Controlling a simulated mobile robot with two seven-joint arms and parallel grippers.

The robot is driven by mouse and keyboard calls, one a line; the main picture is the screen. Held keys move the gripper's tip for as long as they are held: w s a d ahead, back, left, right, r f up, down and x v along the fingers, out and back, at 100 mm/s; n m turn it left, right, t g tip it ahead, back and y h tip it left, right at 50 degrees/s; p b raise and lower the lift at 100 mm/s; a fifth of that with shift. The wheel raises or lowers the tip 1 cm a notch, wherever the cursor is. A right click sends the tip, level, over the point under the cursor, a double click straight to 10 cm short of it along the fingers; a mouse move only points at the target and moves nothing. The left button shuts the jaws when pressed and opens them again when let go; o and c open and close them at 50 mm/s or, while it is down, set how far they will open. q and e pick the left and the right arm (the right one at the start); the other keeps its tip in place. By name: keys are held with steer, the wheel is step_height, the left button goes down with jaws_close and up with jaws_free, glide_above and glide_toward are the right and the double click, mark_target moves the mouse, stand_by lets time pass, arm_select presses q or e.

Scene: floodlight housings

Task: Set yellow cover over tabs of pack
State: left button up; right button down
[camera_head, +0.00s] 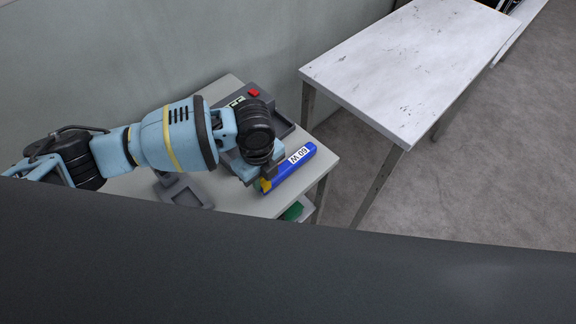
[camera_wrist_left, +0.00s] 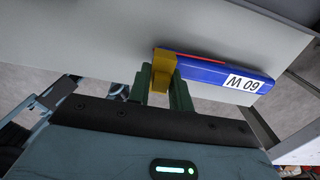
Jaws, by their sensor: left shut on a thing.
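I cannot tell whether the cover sits over the tabs, which are hidden. My right gripper is not in view.
A grey housing (camera_head: 285,122) with a red button (camera_head: 253,93) stands behind my left gripper. A grey tray-like part (camera_head: 187,194) lies left on the small table (camera_head: 232,196). A green item (camera_head: 293,211) is below the table edge. A larger white table (camera_head: 410,62) is empty.

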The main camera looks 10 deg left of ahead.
arm_select(q)
steer(key=shift+f, duration=0.4)
stand_by(0.3)
steer(key=o, duration=0.9)
steer(key=shift+o, duration=0.2)
step_height(320, 180, up, 7)
steer(key=shift+r, duration=0.45)
